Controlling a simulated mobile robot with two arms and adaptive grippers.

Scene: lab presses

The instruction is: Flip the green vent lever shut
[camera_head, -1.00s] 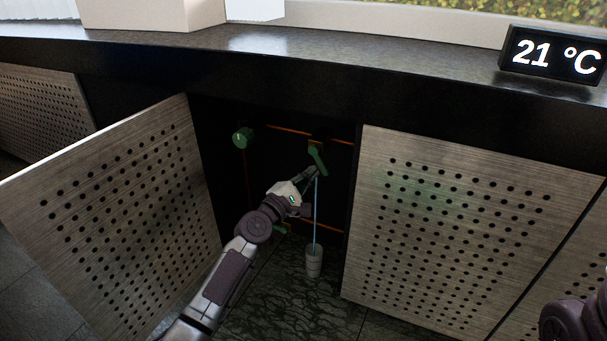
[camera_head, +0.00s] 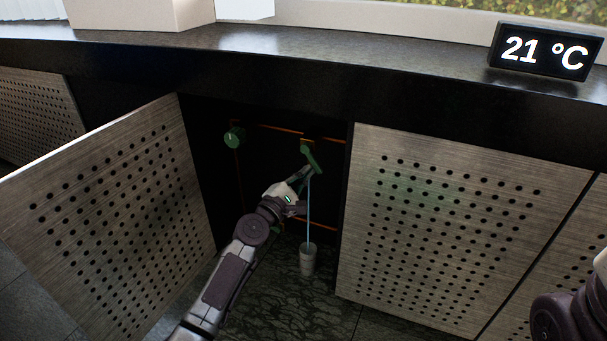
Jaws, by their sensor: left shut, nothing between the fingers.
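The green vent lever (camera_head: 309,158) hangs on the copper-coloured pipework inside the open cabinet, slanting down to the right. A thin pale blue stream (camera_head: 309,213) runs from below it down to a small light cup (camera_head: 307,260) on the cabinet floor. My left gripper (camera_head: 303,174) is shut and empty, its fingertips close beside the lever's lower end; I cannot tell whether they touch. My right gripper is out of view; only part of my right arm shows at the lower right corner.
A round green knob (camera_head: 235,137) sits left of the lever. The perforated door (camera_head: 110,215) stands open on the left; another perforated panel (camera_head: 455,225) closes the right side. The dark counter (camera_head: 300,50) overhangs above, with a 21 °C display (camera_head: 545,51) on it.

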